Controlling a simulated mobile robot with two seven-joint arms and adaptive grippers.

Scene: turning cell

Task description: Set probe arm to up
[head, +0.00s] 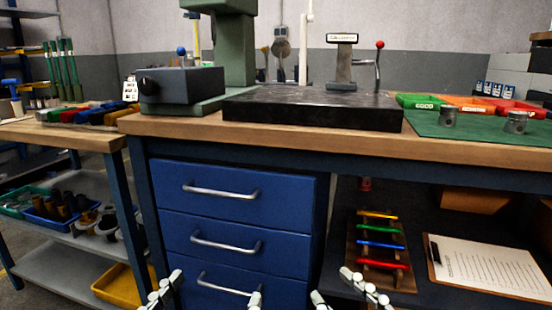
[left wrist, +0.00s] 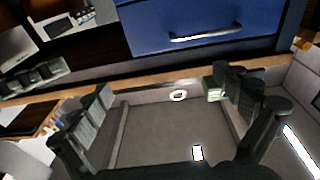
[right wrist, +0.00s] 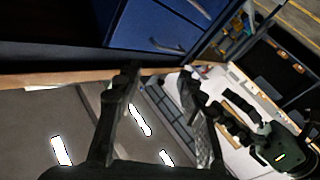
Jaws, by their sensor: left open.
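A grey stand (head: 342,70) with a small label plate on top stands on the black surface plate (head: 300,112) in the head view. A thin lever with a red knob (head: 380,45) rises at its right side, knob uppermost. I cannot read the plate or tell for sure that this lever is the probe arm. My left gripper (head: 210,296) is open and empty, low in front of the blue drawers. My right gripper (head: 342,293) is open and empty, low to its right. Both are well below the bench top and away from the stand.
A green column machine (head: 236,50) with a grey box (head: 180,84) and blue knob stands left of the plate. Colored trays and metal parts lie on a green mat (head: 450,128) at right. Blue drawers (head: 235,190) and a shelf with a clipboard (head: 490,266) are below the bench.

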